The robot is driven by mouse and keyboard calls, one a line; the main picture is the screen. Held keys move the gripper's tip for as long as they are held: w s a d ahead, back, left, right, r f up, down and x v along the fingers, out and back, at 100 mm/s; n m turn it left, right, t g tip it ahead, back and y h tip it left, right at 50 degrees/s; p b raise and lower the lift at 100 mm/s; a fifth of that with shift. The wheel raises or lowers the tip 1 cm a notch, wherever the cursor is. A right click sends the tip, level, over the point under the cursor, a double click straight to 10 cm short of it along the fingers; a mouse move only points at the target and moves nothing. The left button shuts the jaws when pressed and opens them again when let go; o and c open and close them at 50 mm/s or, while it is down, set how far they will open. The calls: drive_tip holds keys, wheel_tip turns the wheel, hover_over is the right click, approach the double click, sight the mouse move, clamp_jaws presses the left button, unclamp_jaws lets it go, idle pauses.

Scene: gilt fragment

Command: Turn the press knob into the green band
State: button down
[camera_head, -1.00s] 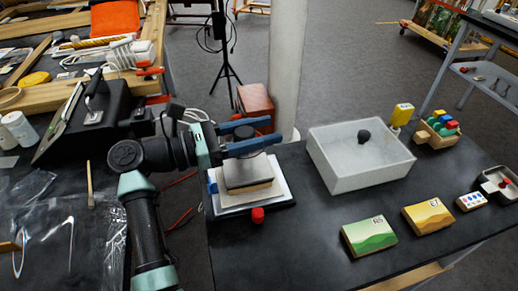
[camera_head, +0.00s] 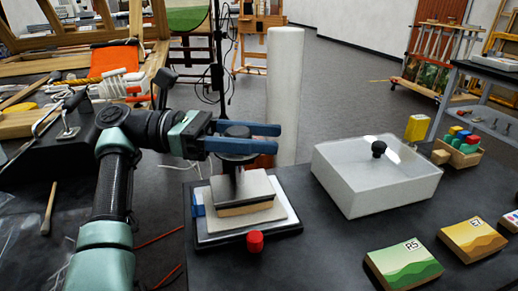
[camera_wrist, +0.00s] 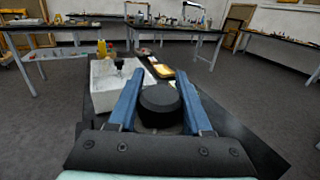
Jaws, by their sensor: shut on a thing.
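The press (camera_head: 243,208) stands on the dark table, with a grey top plate, a tan layer beneath it and a white sheet on its base. Its black round knob (camera_head: 236,146) sits on a short post above the plate. My gripper (camera_head: 279,139) reaches level from the left, its two blue fingers on either side of the knob and shut on it. In the wrist view, the knob (camera_wrist: 159,101) fills the space between the fingers. I cannot make out a green band; the fingers partly cover the knob.
A red knob (camera_head: 255,241) is at the press base's front edge. A white bin (camera_head: 350,190) with a black-knobbed lid stands to the right. A green box (camera_head: 403,265) and a yellow box (camera_head: 472,240) lie at front right. A white column (camera_head: 285,90) rises behind.

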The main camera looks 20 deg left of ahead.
drive_tip(key=shift+g, duration=0.3)
drive_tip(key=shift+c, duration=1.7)
unclamp_jaws()
drive_tip(key=shift+d, duration=0.1)
wheel_tip(320, 180, up, 10)
drive_tip(key=p, duration=0.2)
